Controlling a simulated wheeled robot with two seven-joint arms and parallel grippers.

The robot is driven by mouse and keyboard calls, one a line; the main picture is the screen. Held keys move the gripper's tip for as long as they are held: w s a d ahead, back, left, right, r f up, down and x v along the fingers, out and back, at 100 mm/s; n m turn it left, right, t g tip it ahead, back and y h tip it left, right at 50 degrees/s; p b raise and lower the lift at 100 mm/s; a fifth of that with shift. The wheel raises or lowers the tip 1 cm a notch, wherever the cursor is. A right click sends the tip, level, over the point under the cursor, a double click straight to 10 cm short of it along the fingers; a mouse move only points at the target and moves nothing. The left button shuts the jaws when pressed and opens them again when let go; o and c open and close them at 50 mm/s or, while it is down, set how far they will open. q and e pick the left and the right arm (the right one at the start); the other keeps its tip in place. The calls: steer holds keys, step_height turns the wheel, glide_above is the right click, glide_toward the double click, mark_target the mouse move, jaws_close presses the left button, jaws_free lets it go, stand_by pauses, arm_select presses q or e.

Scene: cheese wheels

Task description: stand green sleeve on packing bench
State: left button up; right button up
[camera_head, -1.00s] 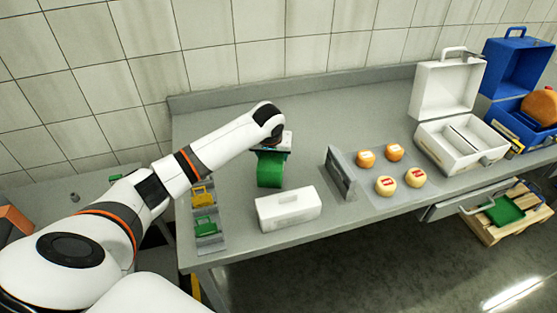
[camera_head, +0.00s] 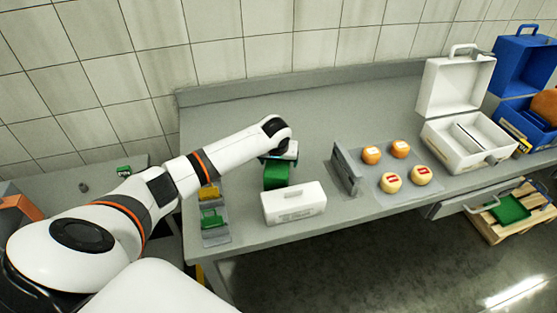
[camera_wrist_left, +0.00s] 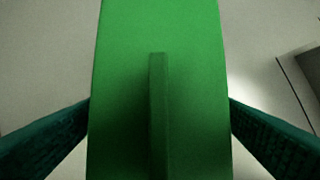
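The green sleeve (camera_head: 276,177) is upright below my left gripper (camera_head: 277,160), over the packing bench (camera_head: 330,110) just behind a white box. I cannot tell whether its bottom touches the bench top. In the left wrist view the sleeve (camera_wrist_left: 195,60) fills the middle, with a raised rib on its face. The dark teal fingers of my left gripper (camera_wrist_left: 160,105) press against both of its sides. The gripper is shut on the sleeve. My right gripper is not in view.
The white box (camera_head: 293,204) with a handle stands near the bench's front edge. A grey rack (camera_head: 216,239) holds yellow and green pieces. Several cheese wheels (camera_head: 391,182) lie beside a grey upright plate (camera_head: 346,170). Open white (camera_head: 455,85) and blue cases stand at right. The bench's back middle is clear.

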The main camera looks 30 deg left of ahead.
arm_select(q)
steer(key=b+v, duration=0.1)
steer(key=v, duration=1.1)
steer(key=shift+r, duration=0.15)
